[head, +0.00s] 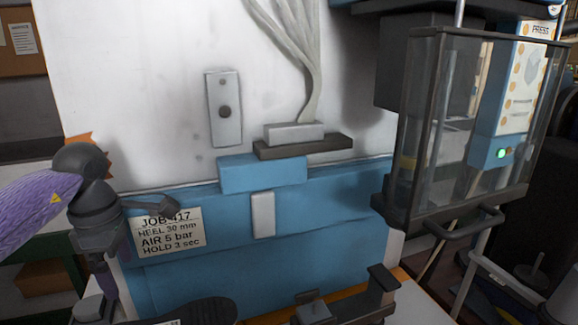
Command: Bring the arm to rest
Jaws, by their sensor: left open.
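My left arm, with a purple cover and dark grey joints, comes in from the left edge of the head view. My left gripper (150,204) shows as a small dark part reaching right from the wrist, over the top of the job card. It is open, and I see nothing held in it. Its fingers are small and dark, so their exact spread is hard to see. My right gripper is not in view.
A job card (170,232) is on the blue panel (330,210). A clear-sided press guard (465,130) stands at right with a dark handle (465,222). A dark metal fixture (345,305) and a dark sole-shaped thing (205,311) lie at the bottom.

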